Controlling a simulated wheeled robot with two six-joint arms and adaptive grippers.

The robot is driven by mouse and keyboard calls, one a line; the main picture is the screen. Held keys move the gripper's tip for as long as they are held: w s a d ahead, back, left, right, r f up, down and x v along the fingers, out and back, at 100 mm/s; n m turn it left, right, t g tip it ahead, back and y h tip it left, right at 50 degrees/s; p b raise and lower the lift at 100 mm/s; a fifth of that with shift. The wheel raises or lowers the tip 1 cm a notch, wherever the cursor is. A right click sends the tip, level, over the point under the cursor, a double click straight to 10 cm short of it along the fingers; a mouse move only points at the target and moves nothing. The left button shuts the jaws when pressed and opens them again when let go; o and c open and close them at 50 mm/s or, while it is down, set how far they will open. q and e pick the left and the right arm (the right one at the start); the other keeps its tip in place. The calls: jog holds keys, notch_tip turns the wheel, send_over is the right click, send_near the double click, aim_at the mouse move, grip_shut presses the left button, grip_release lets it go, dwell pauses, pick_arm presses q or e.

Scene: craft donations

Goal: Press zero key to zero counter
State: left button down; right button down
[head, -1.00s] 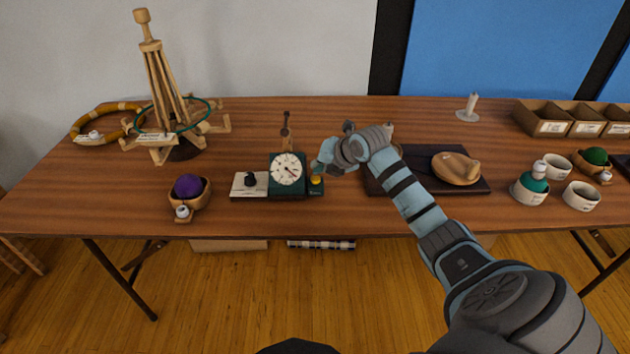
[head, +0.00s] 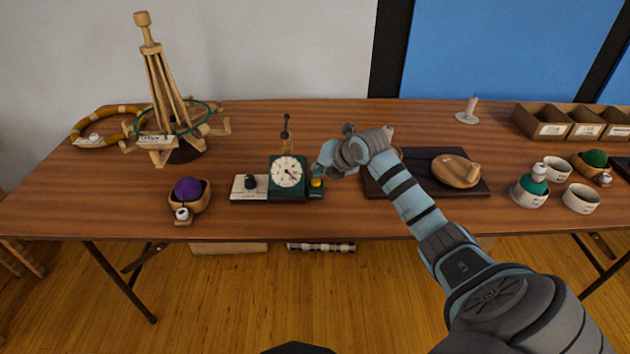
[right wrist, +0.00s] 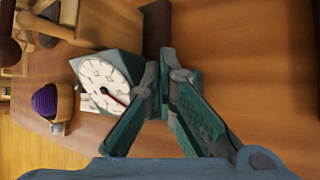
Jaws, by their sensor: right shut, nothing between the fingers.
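The counter (head: 287,173) is a dark green box with a round white dial, near the table's front edge. Its dial also shows in the right wrist view (right wrist: 104,86), with a dark and red hand. The zero key (head: 316,183) is a yellow button on a small dark base at the counter's right side. My right gripper (head: 318,171) is shut and empty, its tips just above or behind the key. I cannot tell whether they touch it. In the right wrist view the fingers (right wrist: 165,78) meet beside the dial and hide the key. My left gripper is not in view.
A white block with a black knob (head: 250,186) stands left of the counter. A wooden bowl (head: 202,198) with purple yarn is further left. A wooden yarn winder (head: 165,95) stands behind. A dark board (head: 478,180) with a wooden piece lies right.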

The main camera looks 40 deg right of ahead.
aim_at(319, 180)
jog(key=shift+f, duration=0.1)
jog(key=shift+f, duration=0.35)
jog(key=shift+f, duration=0.45)
dwell(0.7)
jog(key=shift+r, duration=0.15)
jog(key=shift+r+p, duration=0.75)
jog(key=shift+p, duration=0.15)
notch_tip(319, 180, up, 5)
jog(key=p, duration=0.5)
jog(key=shift+r, duration=0.1)
